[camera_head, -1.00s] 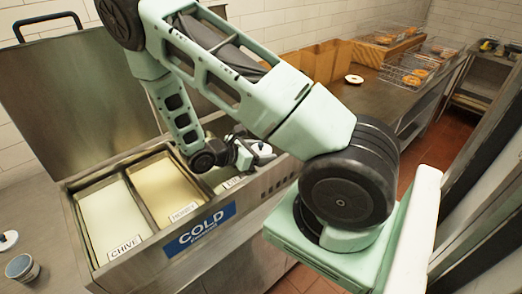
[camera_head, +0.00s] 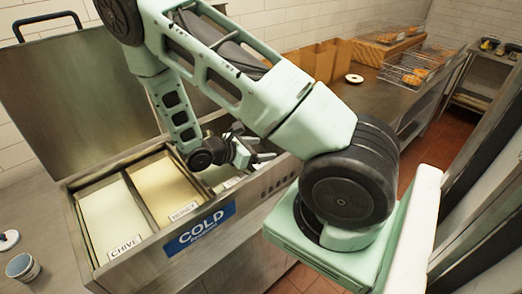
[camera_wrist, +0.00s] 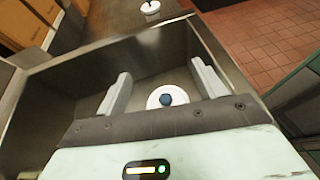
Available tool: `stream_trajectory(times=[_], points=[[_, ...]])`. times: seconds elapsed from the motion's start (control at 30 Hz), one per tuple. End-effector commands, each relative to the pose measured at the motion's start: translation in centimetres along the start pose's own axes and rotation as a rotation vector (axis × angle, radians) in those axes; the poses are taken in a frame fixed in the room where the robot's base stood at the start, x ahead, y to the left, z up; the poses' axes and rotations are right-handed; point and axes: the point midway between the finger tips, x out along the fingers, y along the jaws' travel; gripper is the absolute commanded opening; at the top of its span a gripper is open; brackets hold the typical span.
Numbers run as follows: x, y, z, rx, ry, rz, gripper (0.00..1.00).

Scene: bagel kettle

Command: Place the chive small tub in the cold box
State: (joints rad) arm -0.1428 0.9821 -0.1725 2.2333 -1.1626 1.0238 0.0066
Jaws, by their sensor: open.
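The cold box (camera_head: 165,255) stands open, its lid (camera_head: 70,100) raised behind. It has a pale bin labelled CHIVE (camera_head: 112,215), a yellowish bin (camera_head: 165,190) beside it, and a third section at right, mostly hidden by my arm. My gripper (camera_head: 262,158) is open above that right section. In the wrist view, a small white round tub or lid with a dark blue knob (camera_wrist: 168,97) sits low in the metal well (camera_wrist: 150,72), between and below my spread fingers (camera_wrist: 160,75). No writing on it is readable.
A small blue-and-white tub (camera_head: 22,267) and a white lid-like piece (camera_head: 8,240) are on the counter at left. Cardboard boxes (camera_head: 305,65) and wire baskets of bagels (camera_head: 415,70) stand on the far counter. A white ring-shaped item (camera_head: 354,78) lies there too.

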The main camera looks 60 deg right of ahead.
Motion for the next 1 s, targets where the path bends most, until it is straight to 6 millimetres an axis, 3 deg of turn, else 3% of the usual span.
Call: stream_trajectory(times=[0.03, 0.4, 0.53, 0.77, 0.87, 1.0], points=[[-1.2, 0.1, -0.7, 0.001, 0.007, 0.009, 0.7], [-8.9, 0.0, -0.6, 0.0, 0.006, 0.007, 0.7], [-10.4, 0.0, -0.5, -0.001, 0.005, 0.005, 0.7], [-11.5, -0.2, -0.3, 0.001, 0.014, 0.001, 0.7], [-12.7, -1.3, -0.4, 0.027, 0.081, -0.015, 0.7], [-16.8, -5.3, -0.8, 0.107, 0.302, -0.069, 0.7]])
